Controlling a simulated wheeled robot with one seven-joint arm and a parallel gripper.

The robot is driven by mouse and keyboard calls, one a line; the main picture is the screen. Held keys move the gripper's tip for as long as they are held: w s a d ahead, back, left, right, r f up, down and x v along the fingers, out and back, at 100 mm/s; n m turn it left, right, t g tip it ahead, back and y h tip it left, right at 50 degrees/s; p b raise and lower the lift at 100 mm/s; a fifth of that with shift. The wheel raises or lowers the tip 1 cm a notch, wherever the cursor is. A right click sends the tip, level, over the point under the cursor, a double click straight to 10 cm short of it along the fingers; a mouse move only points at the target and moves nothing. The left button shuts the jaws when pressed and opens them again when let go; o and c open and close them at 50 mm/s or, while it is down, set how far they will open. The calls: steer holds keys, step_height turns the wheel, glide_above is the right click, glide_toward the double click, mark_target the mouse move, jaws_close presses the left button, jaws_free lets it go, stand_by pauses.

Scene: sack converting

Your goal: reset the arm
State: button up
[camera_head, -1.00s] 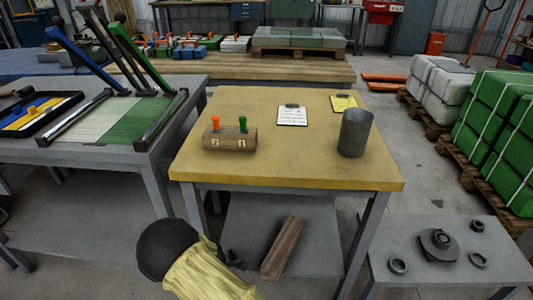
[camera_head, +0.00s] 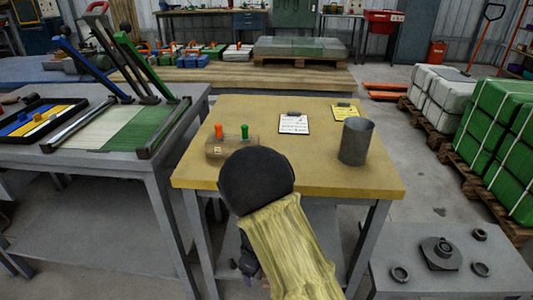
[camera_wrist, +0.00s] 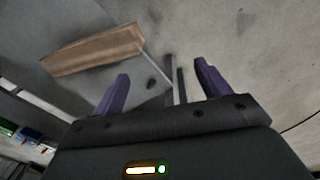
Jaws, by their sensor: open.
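My gripper (camera_wrist: 160,80) shows in the wrist view with its two purple fingers spread wide and nothing between them. In the head view a dark part of it (camera_head: 248,262) hangs below the front edge of the yellow-topped table (camera_head: 300,178), mostly hidden behind my yellow-sleeved arm. My arm's black rounded joint stands in front of the table's front edge. In the wrist view a brown wooden bar (camera_wrist: 95,50) lies on a grey surface, left of and beyond the fingers, apart from them.
The table bears a wooden block with orange and green pegs (camera_head: 230,147), a clipboard (camera_head: 293,123), a yellow card (camera_head: 345,112) and a grey cylinder (camera_head: 356,142). A grey table (camera_head: 100,165) stands left. A low table with dark round parts (camera_head: 450,280) is at right.

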steer(key=s+d+r+m+t, duration=0.1)
steer(key=s+d+r+m, duration=0.5)
steer(key=d+r, duration=0.25)
steer(key=s+d+r+m+t, duration=0.1)
steer(key=s+d+r+m, duration=0.5)
steer(key=d+r, duration=0.3)
steer(key=w+p+v, duration=0.2)
steer(key=p+v, duration=0.9)
steer(key=p, duration=0.1)
steer(key=w+r+p+v, duration=0.1)
steer(key=w+p+v, duration=0.2)
steer(key=p+v, duration=0.8)
steer(key=w+r+p+v, duration=0.1)
steer(key=w+p+v, duration=0.2)
steer(key=p+v, duration=0.8)
steer(key=shift+d+r+p, duration=0.25)
steer(key=shift+d+p, duration=0.1)
steer(key=shift+p, duration=0.55)
